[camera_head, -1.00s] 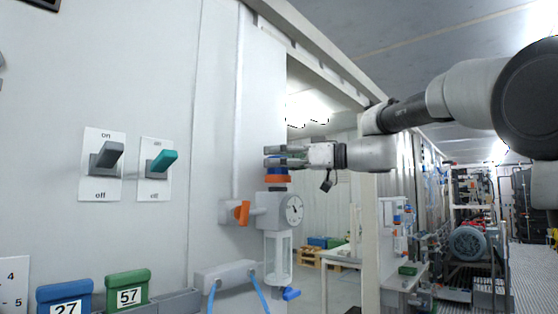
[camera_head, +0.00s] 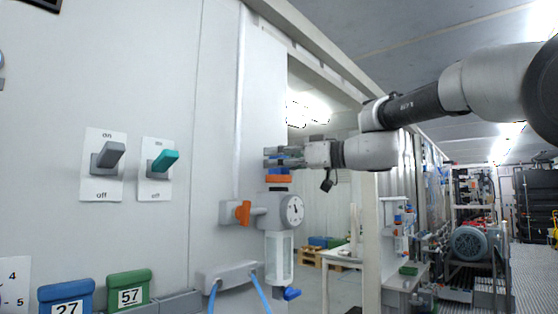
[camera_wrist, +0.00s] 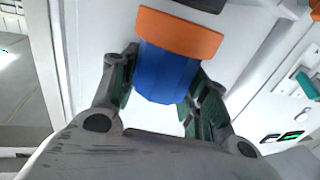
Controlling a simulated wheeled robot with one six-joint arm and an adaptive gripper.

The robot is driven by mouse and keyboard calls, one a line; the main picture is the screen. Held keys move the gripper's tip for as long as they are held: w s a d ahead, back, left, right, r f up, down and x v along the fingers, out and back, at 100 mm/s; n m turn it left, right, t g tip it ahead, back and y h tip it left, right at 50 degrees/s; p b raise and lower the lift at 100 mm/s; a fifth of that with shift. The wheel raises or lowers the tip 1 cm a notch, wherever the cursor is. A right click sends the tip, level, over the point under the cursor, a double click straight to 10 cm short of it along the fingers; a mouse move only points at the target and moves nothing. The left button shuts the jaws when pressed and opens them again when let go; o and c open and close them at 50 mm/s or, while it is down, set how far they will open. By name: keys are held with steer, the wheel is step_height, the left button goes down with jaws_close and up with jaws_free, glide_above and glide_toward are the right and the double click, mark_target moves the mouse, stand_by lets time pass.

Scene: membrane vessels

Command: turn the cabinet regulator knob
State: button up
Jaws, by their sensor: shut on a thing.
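The regulator knob (camera_head: 278,171) is a blue grip with an orange ring (camera_head: 279,178) on top of the cabinet regulator (camera_head: 270,209), which has a round gauge (camera_head: 292,209). My gripper (camera_head: 272,158) comes in from the right at the knob's height. In the wrist view the blue knob (camera_wrist: 166,74) sits between the two fingers of my gripper (camera_wrist: 163,66), and the orange ring (camera_wrist: 180,31) lies beyond them. The gripper is shut on the knob. A dark band and pale strip show between the ring and the regulator body.
An orange lever (camera_head: 243,213) is left of the gauge. A clear bowl (camera_head: 279,257) and blue valve (camera_head: 291,294) hang below. Two switches, grey (camera_head: 108,155) and teal (camera_head: 165,160), are on the wall. A doorway opens to the right.

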steer(key=m+t+h, duration=0.2)
steer(key=shift+s+a+t, duration=0.1)
steer(key=shift+s+t, duration=0.05)
steer(key=shift+t, duration=0.25)
steer(key=shift+m+t+h, duration=1.1)
steer(key=shift+h, duration=0.1)
steer(key=o, duration=1)
steer(key=v, duration=1.2)
